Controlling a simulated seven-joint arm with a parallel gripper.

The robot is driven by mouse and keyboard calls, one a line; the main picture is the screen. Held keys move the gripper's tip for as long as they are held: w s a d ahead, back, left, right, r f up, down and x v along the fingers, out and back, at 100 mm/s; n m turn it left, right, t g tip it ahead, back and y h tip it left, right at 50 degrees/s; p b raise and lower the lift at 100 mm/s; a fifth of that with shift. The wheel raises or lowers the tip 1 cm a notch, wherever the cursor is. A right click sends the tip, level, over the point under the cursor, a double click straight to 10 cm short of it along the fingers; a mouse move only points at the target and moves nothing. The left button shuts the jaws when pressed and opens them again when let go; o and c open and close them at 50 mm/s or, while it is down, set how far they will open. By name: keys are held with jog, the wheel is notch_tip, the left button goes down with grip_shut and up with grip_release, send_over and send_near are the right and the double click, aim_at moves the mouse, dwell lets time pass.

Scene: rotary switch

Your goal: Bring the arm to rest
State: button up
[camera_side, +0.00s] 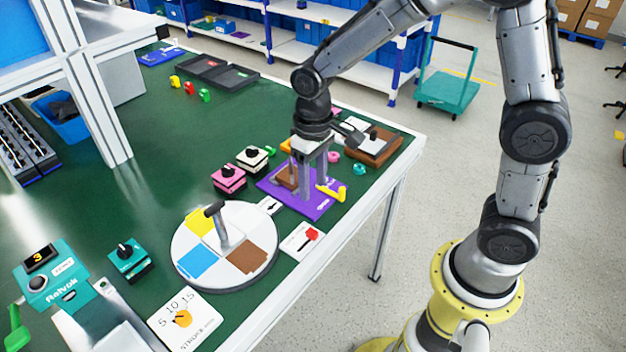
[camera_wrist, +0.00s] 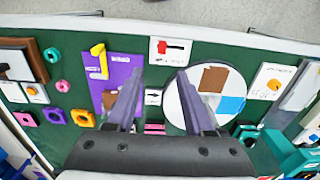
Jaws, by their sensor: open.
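My gripper (camera_side: 309,188) is open, with nothing visible between its fingers. It points down over the purple board (camera_side: 315,208) near the table's right edge; I cannot tell its exact height above it. In the wrist view the two grey fingers (camera_wrist: 157,98) spread apart, one over the purple board (camera_wrist: 133,72) and one over the edge of the round disc. The white disc (camera_side: 183,247) has yellow, blue and brown sectors and a grey upright handle (camera_side: 220,230) with a dark grip. It stands apart from my gripper and also shows in the wrist view (camera_wrist: 233,84).
A yellow L-shaped piece (camera_side: 332,192) sits on the purple board. Black-knobbed pink (camera_side: 229,180) and white (camera_side: 252,161) switch boxes stand to the left. A brown framed board (camera_side: 385,152) lies behind at the right. A teal switch box (camera_side: 129,260) is at front left. Green tabletop (camera_side: 130,190) lies bare beyond the disc.

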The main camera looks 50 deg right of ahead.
jog(key=s+d+r+t, duration=0.2)
jog(key=r, duration=0.4)
jog(key=s+d+r+t, duration=0.2)
jog(key=s+r, duration=0.1)
jog(key=r, duration=0.3)
jog(key=s+d+t, duration=0.1)
jog(key=s, duration=1.2)
jog(key=shift+d+r+t, duration=0.3)
jog(key=shift+d+r, duration=0.05)
jog(key=shift+r, duration=0.1)
dwell(1.0)
